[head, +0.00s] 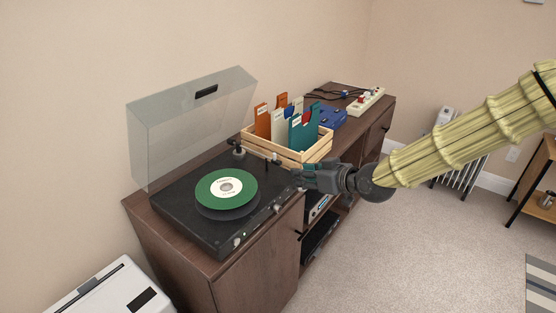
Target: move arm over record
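A green record (208,190) with a white label lies on the platter of a black turntable (215,231). The turntable's clear lid (180,125) is raised at the back. A small upright dark part (238,147) stands at the turntable's far corner, apart from the record. The tonearm is hard to make out; its far right side lies partly near my gripper. My gripper (300,179) is at the turntable's right edge, to the right of the record and not over it. Its fingers point left and are too small and dark to show whether they are open or touching anything.
The turntable stands on a brown cabinet (255,272). A wooden crate (283,153) of record sleeves stands close behind my gripper. A blue case (328,117) and a power strip (366,102) lie farther back. A white appliance (75,300) is at lower left. Carpet lies open at right.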

